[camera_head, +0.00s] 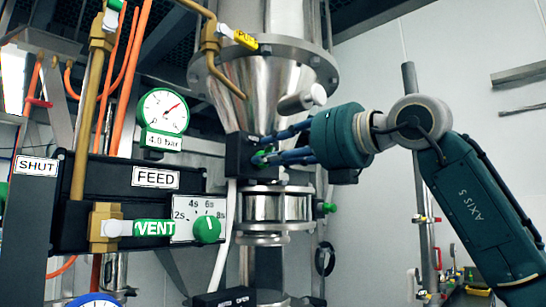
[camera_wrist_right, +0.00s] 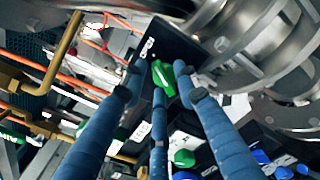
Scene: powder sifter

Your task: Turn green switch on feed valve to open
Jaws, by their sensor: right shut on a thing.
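The green switch (camera_head: 260,157) sits on the front of a black valve box (camera_head: 238,155) below the steel cone. It also shows in the right wrist view (camera_wrist_right: 163,76), tilted, with the black box (camera_wrist_right: 158,45) behind it. My right gripper (camera_head: 263,149) comes in from the right, its blue fingers at the box. In the wrist view the right gripper (camera_wrist_right: 160,84) has its fingertips around the switch, shut on it. The fingers partly hide the switch in the head view. My left gripper is not in view.
A black FEED panel (camera_head: 120,178) with a green dial (camera_head: 206,229) and a VENT handle (camera_head: 154,228) stands to the left. A pressure gauge (camera_head: 163,111) is above it. The steel hopper (camera_head: 265,85) is close above my right gripper.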

